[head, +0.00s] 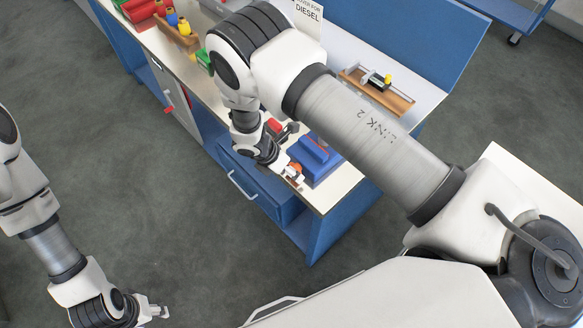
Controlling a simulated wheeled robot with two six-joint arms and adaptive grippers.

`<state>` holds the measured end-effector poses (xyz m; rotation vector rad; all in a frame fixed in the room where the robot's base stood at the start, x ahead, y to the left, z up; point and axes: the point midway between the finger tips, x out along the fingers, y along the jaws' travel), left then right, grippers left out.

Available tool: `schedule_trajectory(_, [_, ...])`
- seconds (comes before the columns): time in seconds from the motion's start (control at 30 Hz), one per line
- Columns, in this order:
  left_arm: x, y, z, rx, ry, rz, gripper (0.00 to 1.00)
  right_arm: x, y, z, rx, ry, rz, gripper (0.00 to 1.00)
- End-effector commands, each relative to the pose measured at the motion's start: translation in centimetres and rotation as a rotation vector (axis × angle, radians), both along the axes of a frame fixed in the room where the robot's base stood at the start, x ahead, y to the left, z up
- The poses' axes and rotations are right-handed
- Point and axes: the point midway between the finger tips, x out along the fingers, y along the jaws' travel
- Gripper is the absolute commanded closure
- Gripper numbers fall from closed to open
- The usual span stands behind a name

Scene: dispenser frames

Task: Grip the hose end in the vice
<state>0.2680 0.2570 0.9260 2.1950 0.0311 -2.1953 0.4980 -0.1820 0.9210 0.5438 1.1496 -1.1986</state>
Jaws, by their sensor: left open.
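A blue block-like body, which looks like the vice (318,158), stands on the bench near its front right corner. A small orange-red piece (296,168) shows at its left side, by my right gripper (297,180). I cannot tell whether this piece is the hose end, or whether the gripper touches it. My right arm reaches across the bench and hides part of it; its fingers are too small to read. My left gripper (158,312) is open and empty, low over the floor at the bottom left, far from the vice.
The bench (348,182) has a blue drawer (250,185) with a handle below. A wooden tray (385,92) with a black and yellow item lies at the back right. Red, blue and yellow items (170,18) stand at the far left. Open floor lies in front.

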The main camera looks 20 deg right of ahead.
Motion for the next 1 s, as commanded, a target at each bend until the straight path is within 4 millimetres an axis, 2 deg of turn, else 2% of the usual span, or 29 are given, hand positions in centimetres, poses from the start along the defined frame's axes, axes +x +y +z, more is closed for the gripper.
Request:
schedule_trajectory(0.03, [0.0, 0.0, 0.0, 0.0, 0.0, 0.0, 0.49, 0.0, 0.0, 0.0, 0.0, 0.0, 0.0, 0.58])
schedule_trajectory(0.1, [0.0, 0.0, 0.0, 0.0, 0.0, 0.0, 0.49, 0.0, 0.0, 0.0, 0.001, 0.0, -0.001, 0.83])
schedule_trajectory(0.13, [0.0, 0.0, 0.0, 0.0, 0.0, 0.0, 0.49, 0.0, 0.0, 0.0, 0.001, 0.0, -0.001, 0.86])
schedule_trajectory(0.5, [0.0, 0.0, 0.0, 0.0, 0.0, -0.001, 0.49, 0.0, -0.1, 0.0, 0.0, 0.0, -0.001, 0.86])
schedule_trajectory(0.77, [0.0, 0.0, -2.0, 0.0, 0.0, -0.001, 0.49, 0.0, -0.2, -0.2, 0.029, -0.098, 0.003, 0.86])
schedule_trajectory(1.0, [0.0, 0.0, -2.0, 0.0, 0.0, -0.001, 0.49, -0.1, -0.1, 0.1, 0.043, -0.119, -0.001, 0.86])
